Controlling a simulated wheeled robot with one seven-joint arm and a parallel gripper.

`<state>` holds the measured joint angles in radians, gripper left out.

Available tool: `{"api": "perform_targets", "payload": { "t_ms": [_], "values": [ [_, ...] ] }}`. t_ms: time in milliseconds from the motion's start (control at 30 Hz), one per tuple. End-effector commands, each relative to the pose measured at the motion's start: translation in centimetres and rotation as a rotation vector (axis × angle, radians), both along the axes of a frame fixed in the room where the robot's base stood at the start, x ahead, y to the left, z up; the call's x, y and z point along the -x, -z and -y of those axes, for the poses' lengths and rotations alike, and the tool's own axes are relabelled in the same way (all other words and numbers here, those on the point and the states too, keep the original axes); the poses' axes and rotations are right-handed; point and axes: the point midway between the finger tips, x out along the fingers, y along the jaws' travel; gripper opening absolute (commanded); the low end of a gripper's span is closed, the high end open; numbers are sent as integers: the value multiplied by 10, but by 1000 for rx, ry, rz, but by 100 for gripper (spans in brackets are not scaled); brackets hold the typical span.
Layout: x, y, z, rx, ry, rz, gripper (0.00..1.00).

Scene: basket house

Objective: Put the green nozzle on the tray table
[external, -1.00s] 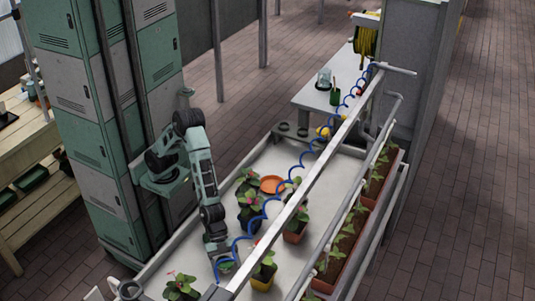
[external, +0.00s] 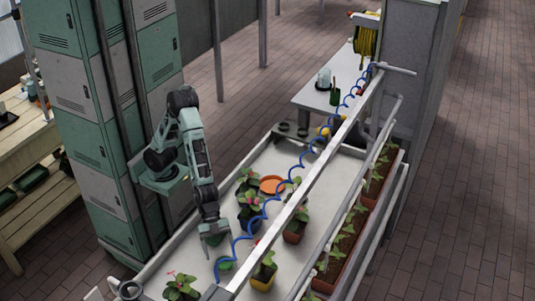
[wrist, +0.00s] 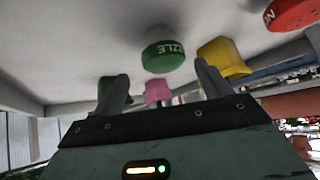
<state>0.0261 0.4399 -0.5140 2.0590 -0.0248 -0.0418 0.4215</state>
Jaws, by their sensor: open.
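The green nozzle (external: 224,263) is a round green piece at the lower end of the blue coiled hose. It appears to rest on the white tray table (external: 325,185), near its left edge. In the wrist view the nozzle (wrist: 163,56) shows white lettering ending in "ZZLE" and lies beyond the fingertips. My gripper (external: 214,236) is open and empty, a little above and to the left of the nozzle. Its two spread fingers (wrist: 160,82) also show in the wrist view. I cannot tell exactly how the nozzle touches the surface.
Several potted plants stand around the nozzle, including one in a yellow pot (external: 263,280) close to its right. An orange dish (external: 272,185) lies farther back. A metal rail (external: 310,175) and the blue hose (external: 268,208) run over the tray table.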

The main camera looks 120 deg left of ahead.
Motion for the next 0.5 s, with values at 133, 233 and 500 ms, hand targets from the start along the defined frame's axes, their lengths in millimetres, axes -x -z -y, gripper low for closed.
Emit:
{"api": "perform_targets", "payload": {
  "t_ms": [133, 233, 500],
  "values": [
    [12, -23, -15, 0, -5, 3, 76],
    [18, -30, -19, 1, -5, 2, 76],
    [23, -36, -23, 1, -5, 4, 76]
  ]
}}
